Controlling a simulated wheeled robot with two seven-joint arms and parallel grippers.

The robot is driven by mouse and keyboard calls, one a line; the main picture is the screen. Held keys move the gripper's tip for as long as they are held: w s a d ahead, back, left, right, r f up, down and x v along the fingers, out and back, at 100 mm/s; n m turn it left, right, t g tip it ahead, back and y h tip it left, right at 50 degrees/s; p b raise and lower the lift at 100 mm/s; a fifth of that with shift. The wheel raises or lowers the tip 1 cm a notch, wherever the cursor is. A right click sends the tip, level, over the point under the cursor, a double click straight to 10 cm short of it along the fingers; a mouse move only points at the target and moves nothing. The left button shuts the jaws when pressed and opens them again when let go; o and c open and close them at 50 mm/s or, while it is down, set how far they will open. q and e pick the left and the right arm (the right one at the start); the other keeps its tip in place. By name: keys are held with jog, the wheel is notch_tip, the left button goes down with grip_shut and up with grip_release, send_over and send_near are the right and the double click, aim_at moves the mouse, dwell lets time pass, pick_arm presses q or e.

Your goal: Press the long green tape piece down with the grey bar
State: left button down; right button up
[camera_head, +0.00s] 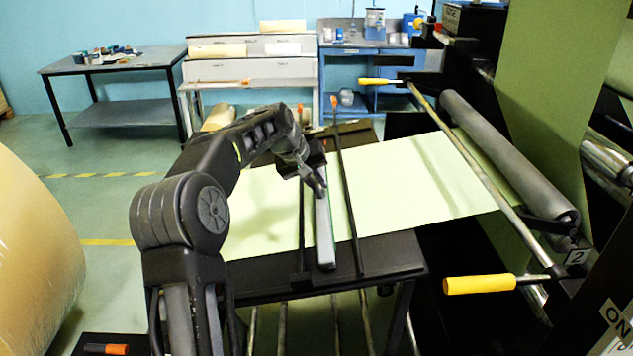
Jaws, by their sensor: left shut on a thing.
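My left gripper (318,186) reaches in over the table and is shut on the grey bar (325,238). The bar lies lengthwise along the view, over the pale green sheet (400,185), with its near end at the black table edge. I cannot tell whether it touches the surface below. I cannot make out the long green tape piece; it may be hidden under the bar or blend with the sheet. My right gripper is not in view.
Dark rods (348,205) cross the sheet on both sides of the bar. A grey roller (510,155) and a yellow-handled lever (480,284) stand at right. A large brown roll (35,250) is at left. A black-and-orange tool (105,348) lies at bottom left.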

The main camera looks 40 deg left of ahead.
pick_arm(q)
jog(key=shift+s+d+f, duration=0.15)
jog(key=shift+d+f, duration=0.05)
jog(key=shift+f, duration=0.4)
dwell(0.6)
jog(key=shift+a+r+p, duration=0.15)
jog(key=shift+r+p, duration=0.2)
jog(key=shift+r, duration=0.25)
jog(key=r+p, duration=0.2)
jog(key=r, duration=0.1)
jog(key=r+p, duration=0.1)
jog(key=r, duration=0.1)
jog(key=shift+s+a, duration=0.15)
jog(key=shift+a, duration=0.25)
jog(key=r+p, duration=0.3)
jog(key=shift+s+a+r, duration=0.1)
jog(key=shift+s+a, duration=0.2)
